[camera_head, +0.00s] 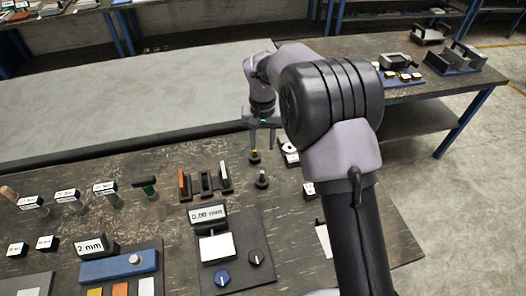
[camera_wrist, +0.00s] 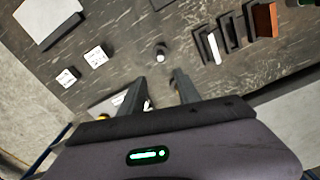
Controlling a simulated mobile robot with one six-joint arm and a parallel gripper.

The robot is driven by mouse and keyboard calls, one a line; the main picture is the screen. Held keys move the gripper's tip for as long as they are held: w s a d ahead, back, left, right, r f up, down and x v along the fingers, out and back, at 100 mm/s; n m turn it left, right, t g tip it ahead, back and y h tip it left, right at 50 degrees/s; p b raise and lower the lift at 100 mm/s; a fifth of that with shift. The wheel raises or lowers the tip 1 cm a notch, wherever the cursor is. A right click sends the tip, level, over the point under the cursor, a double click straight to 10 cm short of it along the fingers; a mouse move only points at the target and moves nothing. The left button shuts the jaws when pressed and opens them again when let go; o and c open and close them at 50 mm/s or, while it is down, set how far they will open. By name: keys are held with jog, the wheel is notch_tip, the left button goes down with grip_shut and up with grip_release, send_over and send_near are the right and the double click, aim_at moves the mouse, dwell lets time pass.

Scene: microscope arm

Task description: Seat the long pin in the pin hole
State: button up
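My gripper (camera_head: 261,148) is open with its fingers pointing down, and they show spread apart in the wrist view (camera_wrist: 160,82). A small brass-coloured piece with a dark base (camera_head: 254,157) stands just below the fingertips; in the wrist view it is partly hidden behind the gripper. A second short upright piece on a dark round base (camera_head: 261,180) stands nearer the camera, and it shows ahead of the fingers in the wrist view (camera_wrist: 160,52). I cannot tell which is the long pin. The pin hole is not clearly visible.
A dark slotted rack with an orange plate (camera_head: 205,188) stands left of the gripper. A white part (camera_head: 289,152) lies to its right, partly behind my arm. A gauge panel reading 0.00 mm (camera_head: 209,214) and a blue block (camera_head: 118,267) are in front. Labelled small blocks (camera_wrist: 95,57) lie nearby.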

aim_at(262, 172)
notch_tip(262, 172, down, 18)
jog(key=b, duration=0.6)
jog(key=shift+r, duration=0.1)
jog(key=shift+c, duration=0.2)
grip_shut()
